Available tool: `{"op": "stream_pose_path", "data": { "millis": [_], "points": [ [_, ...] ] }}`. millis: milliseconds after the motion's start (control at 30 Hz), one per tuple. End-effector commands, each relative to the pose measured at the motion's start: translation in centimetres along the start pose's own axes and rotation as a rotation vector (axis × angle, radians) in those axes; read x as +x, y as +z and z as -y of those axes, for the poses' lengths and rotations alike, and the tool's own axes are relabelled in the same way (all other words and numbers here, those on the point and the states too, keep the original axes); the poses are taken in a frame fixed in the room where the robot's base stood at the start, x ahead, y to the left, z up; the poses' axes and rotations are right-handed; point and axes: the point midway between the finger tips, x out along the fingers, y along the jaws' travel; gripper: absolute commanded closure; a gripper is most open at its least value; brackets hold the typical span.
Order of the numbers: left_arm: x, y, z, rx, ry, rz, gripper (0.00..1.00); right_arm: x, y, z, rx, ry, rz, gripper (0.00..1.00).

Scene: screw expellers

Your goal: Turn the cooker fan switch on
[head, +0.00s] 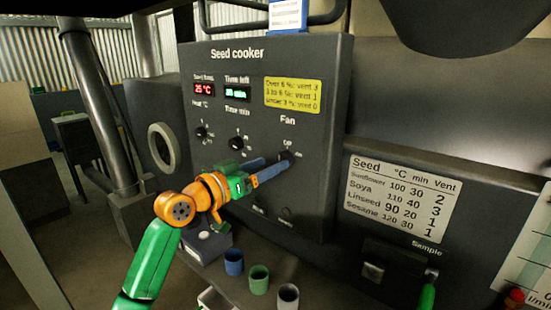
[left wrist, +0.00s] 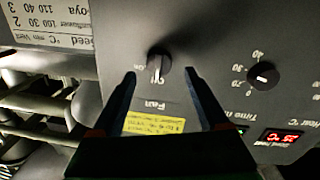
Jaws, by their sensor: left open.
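The fan switch (head: 288,156) is a dark knob under the word "Fan" on the seed cooker's panel (head: 225,75). In the upside-down left wrist view the knob (left wrist: 159,65) stands between my fingertips, with a gap on both sides. Its light mark seems to face the small label that looks like "Off". My left gripper (head: 278,163) is open and empty, reaching to the panel from the left with its fingertips at the knob. The fingers (left wrist: 159,74) partly hide the switch in the head view. My right gripper is not in view.
Heat (head: 201,132) and time (head: 237,143) knobs sit left of the switch. A yellow vent label (head: 293,95) is above it. Blue (head: 234,262), green (head: 259,279) and grey (head: 288,296) cups stand below the panel. A sample handle (head: 427,292) is at lower right.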

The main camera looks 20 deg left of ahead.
Motion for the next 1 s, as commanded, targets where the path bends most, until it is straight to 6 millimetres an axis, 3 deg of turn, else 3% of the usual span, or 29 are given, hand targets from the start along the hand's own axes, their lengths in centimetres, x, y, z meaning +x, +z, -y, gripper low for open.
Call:
{"op": "stream_pose_path", "data": {
  "millis": [33,200,433,467,733,1000],
  "points": [
    [0.9,-0.5,-0.2,-0.003,0.002,0.002,0.22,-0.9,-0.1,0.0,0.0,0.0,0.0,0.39],
    [2.9,-0.1,-0.1,0.0,0.0,0.001,0.22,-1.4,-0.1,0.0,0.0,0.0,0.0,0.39],
    [3.1,0.1,-0.1,0.003,0.0,0.003,0.22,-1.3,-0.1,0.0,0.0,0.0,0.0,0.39],
    [3.1,0.1,-0.1,0.003,0.0,0.003,0.25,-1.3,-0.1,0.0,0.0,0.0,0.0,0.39],
    [3.1,0.1,-0.1,0.003,0.0,0.003,0.98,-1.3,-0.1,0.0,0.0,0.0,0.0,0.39],
    [3.1,0.2,-0.1,0.026,-0.001,0.005,1.0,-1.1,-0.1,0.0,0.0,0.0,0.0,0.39]
  ]
}}
